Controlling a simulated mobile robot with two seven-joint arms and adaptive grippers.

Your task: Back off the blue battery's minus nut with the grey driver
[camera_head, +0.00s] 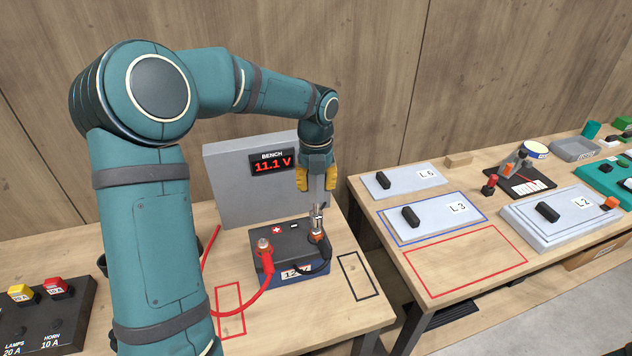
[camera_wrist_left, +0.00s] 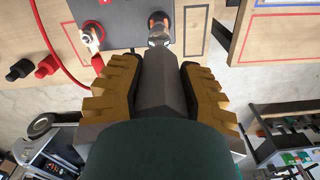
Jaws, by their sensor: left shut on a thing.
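The blue battery (camera_head: 287,238) stands on the left bench, with a dark top and a blue lower body. A red lead (camera_head: 265,262) is on its plus post. At its right post, the minus nut is mostly hidden under the driver's tip, beside a copper-coloured terminal (camera_head: 317,237) with a black cable. My left gripper (camera_head: 316,182) is shut on the grey driver (camera_wrist_left: 165,85), which points down, upright over that post. The driver's silver socket (camera_head: 317,214) seems to meet the nut; exact seating cannot be told. My right gripper is not in view.
A grey bench meter (camera_head: 235,185) reading 11.1 V stands behind the battery. A fuse block (camera_head: 45,315) is at the left. The right bench (camera_head: 465,262) holds panels and tools, across a gap.

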